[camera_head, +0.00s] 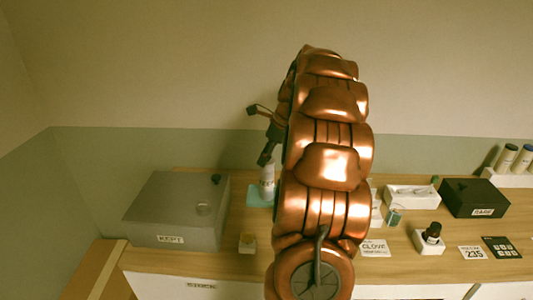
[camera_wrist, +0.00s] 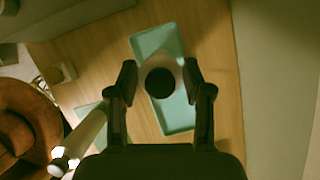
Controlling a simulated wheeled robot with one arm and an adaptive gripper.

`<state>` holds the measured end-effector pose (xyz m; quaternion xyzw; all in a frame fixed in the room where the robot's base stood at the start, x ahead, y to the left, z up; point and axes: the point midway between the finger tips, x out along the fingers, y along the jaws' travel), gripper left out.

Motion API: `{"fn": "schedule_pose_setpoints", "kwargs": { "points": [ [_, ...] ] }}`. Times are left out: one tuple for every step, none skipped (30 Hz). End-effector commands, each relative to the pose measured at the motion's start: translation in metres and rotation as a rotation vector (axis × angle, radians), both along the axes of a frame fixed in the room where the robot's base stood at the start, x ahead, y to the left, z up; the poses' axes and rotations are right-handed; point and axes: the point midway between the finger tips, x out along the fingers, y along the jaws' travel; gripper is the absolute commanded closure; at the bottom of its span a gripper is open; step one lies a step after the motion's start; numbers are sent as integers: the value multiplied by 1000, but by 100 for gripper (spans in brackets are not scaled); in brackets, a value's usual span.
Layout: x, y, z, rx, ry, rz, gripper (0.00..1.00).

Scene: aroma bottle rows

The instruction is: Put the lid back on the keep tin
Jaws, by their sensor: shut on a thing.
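A grey box labelled KEPT (camera_head: 150,220) stands at the left of the counter. Its flat grey top (camera_head: 170,188) looks closed, with a small dark knob near the back right corner and a pale round shape near the front right. My gripper (camera_head: 265,160) is right of the box, over a white bottle (camera_head: 267,185) on a teal tray (camera_head: 254,195). In the wrist view my gripper (camera_wrist: 160,80) is shut on the white bottle, whose dark round top (camera_wrist: 160,83) shows between the fingers. The teal tray (camera_wrist: 172,118) is beneath. I cannot make out a separate loose lid.
Another white cylinder (camera_wrist: 88,138) is near my gripper at lower left in the wrist view. A small pale block (camera_head: 247,243) stands right of the box. My arm hides the middle.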

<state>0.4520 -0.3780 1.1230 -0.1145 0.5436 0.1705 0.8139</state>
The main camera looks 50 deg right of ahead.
Motion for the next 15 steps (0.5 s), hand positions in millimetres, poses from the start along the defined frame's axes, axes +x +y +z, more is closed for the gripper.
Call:
{"fn": "schedule_pose_setpoints", "kwargs": {
  "points": [
    [0,0,0,0,0,0,66],
    [0,0,0,0,0,0,66],
    [0,0,0,0,0,0,66],
    [0,0,0,0,0,0,66],
    [0,0,0,0,0,0,66],
    [0,0,0,0,0,0,66],
    [0,0,0,0,0,0,66],
    [0,0,0,0,0,0,66],
    [0,0,0,0,0,0,66],
    [0,0,0,0,0,0,66],
    [0,0,0,0,0,0,66],
    [0,0,0,0,0,0,47],
    [0,0,0,0,0,0,44],
    [0,0,0,0,0,0,41],
    [0,0,0,0,0,0,36]
  ]
}}
